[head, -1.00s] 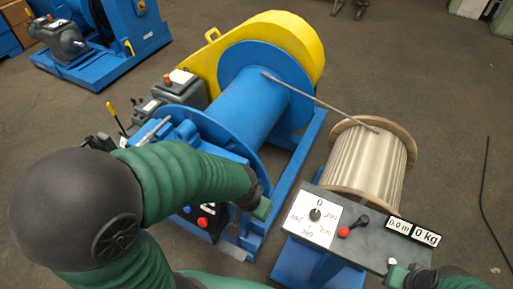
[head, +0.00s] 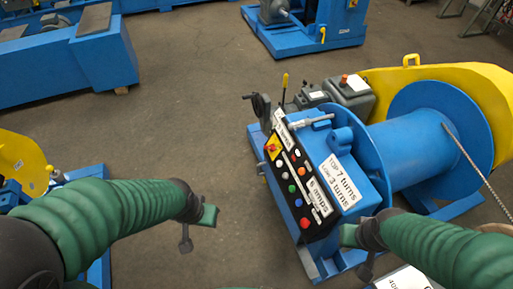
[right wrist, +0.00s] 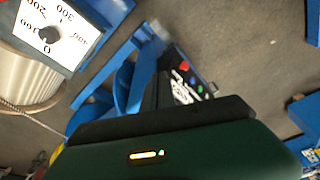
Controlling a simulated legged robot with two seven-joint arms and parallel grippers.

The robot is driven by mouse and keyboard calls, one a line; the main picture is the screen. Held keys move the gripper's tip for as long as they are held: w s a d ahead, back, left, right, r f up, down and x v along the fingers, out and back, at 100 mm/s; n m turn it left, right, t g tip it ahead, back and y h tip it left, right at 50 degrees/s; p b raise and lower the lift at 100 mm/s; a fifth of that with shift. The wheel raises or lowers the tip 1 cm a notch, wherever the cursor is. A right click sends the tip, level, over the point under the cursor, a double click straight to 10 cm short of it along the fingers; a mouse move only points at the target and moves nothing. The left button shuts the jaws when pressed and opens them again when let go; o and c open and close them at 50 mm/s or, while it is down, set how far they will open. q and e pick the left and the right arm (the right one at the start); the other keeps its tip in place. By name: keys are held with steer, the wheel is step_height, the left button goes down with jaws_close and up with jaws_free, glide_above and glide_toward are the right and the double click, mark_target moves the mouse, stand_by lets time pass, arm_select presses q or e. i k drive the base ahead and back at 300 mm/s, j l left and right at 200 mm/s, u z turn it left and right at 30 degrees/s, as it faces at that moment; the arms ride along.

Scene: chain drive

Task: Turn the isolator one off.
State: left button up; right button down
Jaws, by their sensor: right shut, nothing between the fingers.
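A red and yellow rotary switch (head: 272,147), which looks like the isolator, sits at the top end of the dark control panel (head: 300,185) on the blue winch. Its exact handle position is too small to tell. My left gripper (head: 200,226) is left of the panel, apart from it; its jaws cannot be made out. My right gripper (head: 356,248) is shut and empty, at the lower right of the panel and apart from the switch. The panel's coloured buttons also show in the right wrist view (right wrist: 187,82), partly hidden behind my own gripper.
The blue winch drum (head: 420,145) and yellow guard (head: 405,80) stand to the right. A lever with a yellow grip (head: 285,80) rises behind the panel. Other blue machines (head: 100,50) stand at the back. Open floor lies left of the panel.

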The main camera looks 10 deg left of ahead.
mark_target(270, 147)
steer(key=u, duration=0.2)
steer(key=i+j+u, duration=0.6)
steer(key=i, duration=0.15)
